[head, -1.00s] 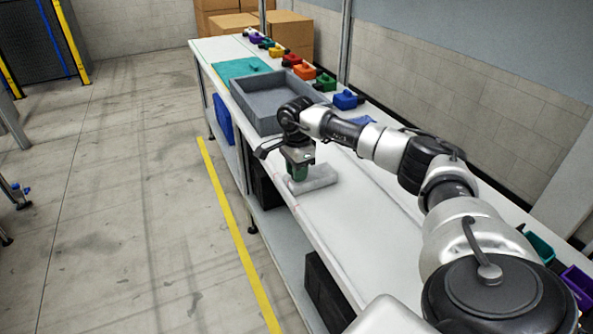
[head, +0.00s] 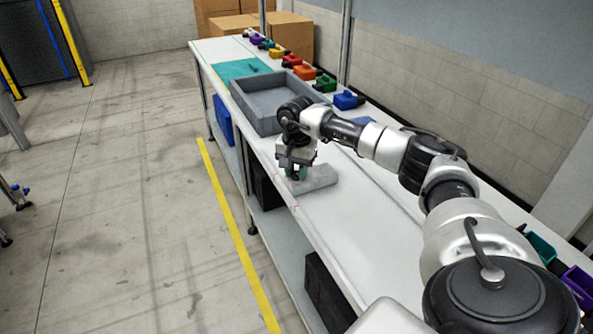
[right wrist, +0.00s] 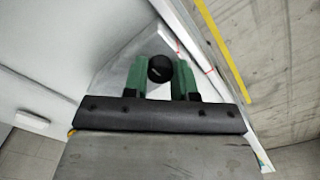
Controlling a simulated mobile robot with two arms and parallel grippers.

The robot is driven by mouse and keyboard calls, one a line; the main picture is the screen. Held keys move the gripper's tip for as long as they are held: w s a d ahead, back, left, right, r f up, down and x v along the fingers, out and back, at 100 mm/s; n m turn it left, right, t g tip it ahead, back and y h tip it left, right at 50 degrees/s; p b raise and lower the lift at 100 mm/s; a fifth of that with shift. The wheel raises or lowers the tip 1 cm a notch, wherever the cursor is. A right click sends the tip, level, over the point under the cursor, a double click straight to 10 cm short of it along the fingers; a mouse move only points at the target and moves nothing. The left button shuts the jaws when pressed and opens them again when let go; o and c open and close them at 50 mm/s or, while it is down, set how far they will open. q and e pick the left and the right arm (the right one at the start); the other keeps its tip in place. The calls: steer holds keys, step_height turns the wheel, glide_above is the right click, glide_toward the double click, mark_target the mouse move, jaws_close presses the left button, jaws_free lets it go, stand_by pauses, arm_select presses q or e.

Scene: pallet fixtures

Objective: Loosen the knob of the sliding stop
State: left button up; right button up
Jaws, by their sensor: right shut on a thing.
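My right gripper (head: 298,173) is over the near part of a light grey block (head: 322,179) that lies on the white bench, close to its left edge. In the right wrist view the gripper's green fingers (right wrist: 161,80) are shut on a round black knob (right wrist: 160,68), one finger on each side. Below the knob a grey plate (right wrist: 118,60) shows; I cannot tell how the knob is joined to it. In the head view the knob is hidden by the gripper. My left gripper is not in view.
A grey tray (head: 262,118) stands on the bench just behind the gripper, with a teal mat (head: 240,67) farther back. Several coloured bins line the bench's right side, among them a blue bin (head: 347,101). The white bench top (head: 385,235) in front is clear.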

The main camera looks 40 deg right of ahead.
mark_target(296, 173)
stand_by(0.5)
steer(key=o, duration=0.9)
steer(key=shift+r, duration=0.1)
step_height(296, 173, up, 11)
steer(key=shift+f+b, duration=0.15)
steer(key=shift+b, duration=0.15)
steer(key=shift+f, duration=0.1)
